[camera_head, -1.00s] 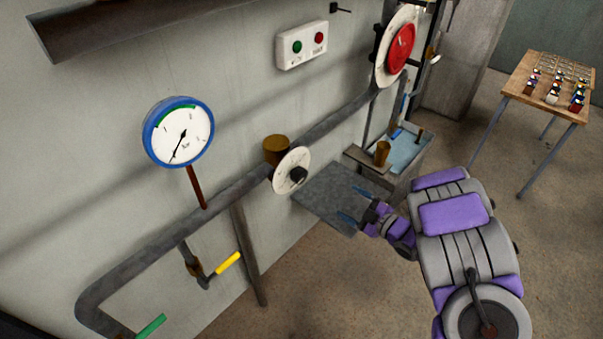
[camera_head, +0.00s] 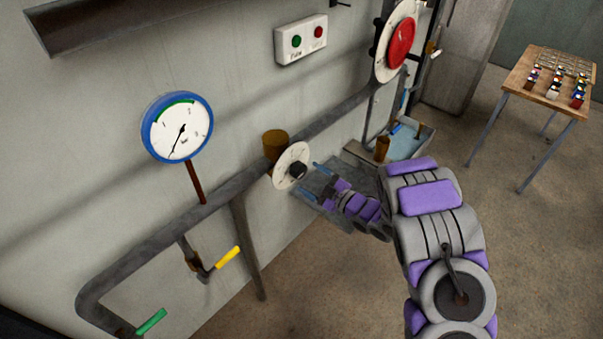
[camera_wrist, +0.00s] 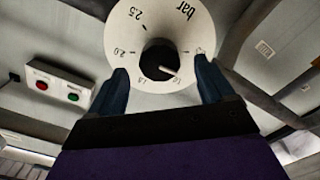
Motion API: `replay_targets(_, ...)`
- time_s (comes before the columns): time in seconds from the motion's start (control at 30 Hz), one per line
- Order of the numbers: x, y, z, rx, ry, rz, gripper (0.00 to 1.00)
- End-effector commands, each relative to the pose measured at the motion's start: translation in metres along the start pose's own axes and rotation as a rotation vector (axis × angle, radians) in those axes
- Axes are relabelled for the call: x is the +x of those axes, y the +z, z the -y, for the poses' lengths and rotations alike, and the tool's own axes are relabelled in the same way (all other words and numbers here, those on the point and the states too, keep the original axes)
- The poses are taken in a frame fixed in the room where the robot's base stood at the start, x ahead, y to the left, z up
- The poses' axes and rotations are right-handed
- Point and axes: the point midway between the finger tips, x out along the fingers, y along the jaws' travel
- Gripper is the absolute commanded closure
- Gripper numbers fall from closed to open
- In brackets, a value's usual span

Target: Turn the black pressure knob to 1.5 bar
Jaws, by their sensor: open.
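The black pressure knob (camera_head: 298,170) sits at the centre of a white round dial (camera_head: 284,163) on the grey wall pipe. In the wrist view the knob (camera_wrist: 159,59) and the dial (camera_wrist: 185,27), marked "bar", 2.0 and 2.5, lie just beyond my fingers. A pointer on the knob is aimed toward the lower right there; the number beside it is hard to read. My gripper (camera_head: 312,181) is open and empty, close to the right of the knob. In the wrist view the gripper's blue fingers (camera_wrist: 160,85) flank the knob's lower side, apart from it.
A blue-rimmed pressure gauge (camera_head: 178,128) stands on the pipe at left. Yellow (camera_head: 228,257) and green (camera_head: 151,321) valve handles hang below. A red wheel (camera_head: 401,43) and a button box (camera_head: 301,40) are above.

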Motion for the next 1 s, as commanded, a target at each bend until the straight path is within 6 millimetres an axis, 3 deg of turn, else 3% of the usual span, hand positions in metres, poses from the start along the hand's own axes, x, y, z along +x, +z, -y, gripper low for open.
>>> replay_targets(0.1,0.021,0.000,0.002,0.002,-0.001,0.000,0.19)
replay_targets(0.3,0.043,0.001,0.001,0.000,0.000,0.001,0.19)
replay_targets(0.7,0.048,0.001,0.000,0.001,0.000,0.003,0.19)
replay_targets(1.0,0.048,0.001,0.000,0.001,0.000,0.003,0.47)
